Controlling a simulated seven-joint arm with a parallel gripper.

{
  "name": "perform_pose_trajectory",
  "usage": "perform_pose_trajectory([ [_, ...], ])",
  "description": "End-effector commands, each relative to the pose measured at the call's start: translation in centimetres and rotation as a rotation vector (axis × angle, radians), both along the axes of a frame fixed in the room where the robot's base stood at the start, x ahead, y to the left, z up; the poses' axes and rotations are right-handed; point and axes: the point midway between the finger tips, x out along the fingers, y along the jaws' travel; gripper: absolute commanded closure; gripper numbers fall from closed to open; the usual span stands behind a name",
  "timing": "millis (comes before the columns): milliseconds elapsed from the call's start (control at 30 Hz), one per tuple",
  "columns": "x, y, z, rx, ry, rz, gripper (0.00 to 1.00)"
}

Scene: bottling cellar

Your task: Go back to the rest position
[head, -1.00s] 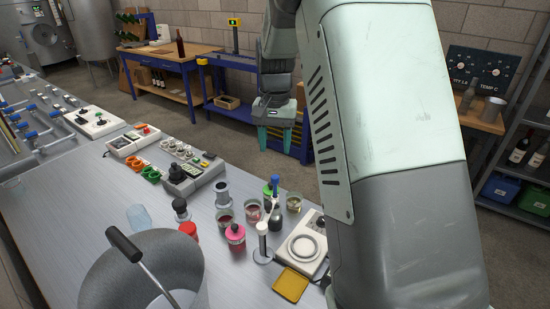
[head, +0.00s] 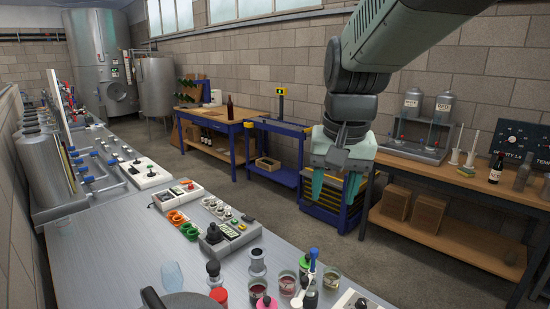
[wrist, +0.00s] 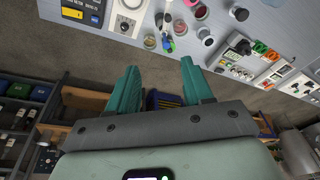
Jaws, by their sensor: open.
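My gripper (head: 333,190) hangs in the air beyond the far right edge of the steel bench, in front of the blue drawer cart. Its two teal fingers point down, are apart, and hold nothing. In the wrist view my gripper (wrist: 157,90) also shows with its fingers spread and empty, with floor and the bench edge beyond them.
The steel bench (head: 120,245) carries control boxes, jars and bottles (head: 267,302). A blue drawer cart (head: 322,215) stands behind my gripper. A wooden shelf table (head: 440,240) is at right, and a workbench (head: 215,122) with a dark bottle (head: 230,107) is at back. Floor between is clear.

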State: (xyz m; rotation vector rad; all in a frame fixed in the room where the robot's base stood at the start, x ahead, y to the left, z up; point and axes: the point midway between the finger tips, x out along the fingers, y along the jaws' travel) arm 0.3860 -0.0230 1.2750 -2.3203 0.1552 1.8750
Motion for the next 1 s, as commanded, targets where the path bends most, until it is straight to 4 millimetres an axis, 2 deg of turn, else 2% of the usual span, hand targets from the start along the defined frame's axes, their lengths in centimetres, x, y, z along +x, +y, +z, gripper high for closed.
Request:
perform_pose_trajectory([
  [33, -2.4, 0.0, 1.3, -0.005, -0.037, 0.023, 0.49],
  [200, -9.3, -0.1, 3.0, -0.029, -0.141, 0.1, 0.49],
  [300, -13.0, -0.2, 3.0, -0.047, -0.194, 0.14, 0.49],
  [433, -16.3, -0.2, 2.4, -0.069, -0.246, 0.18, 0.49],
  [600, -18.2, -0.3, 1.8, -0.085, -0.279, 0.204, 0.49],
  [1000, -18.4, -0.3, 1.7, -0.086, -0.281, 0.208, 0.49],
])
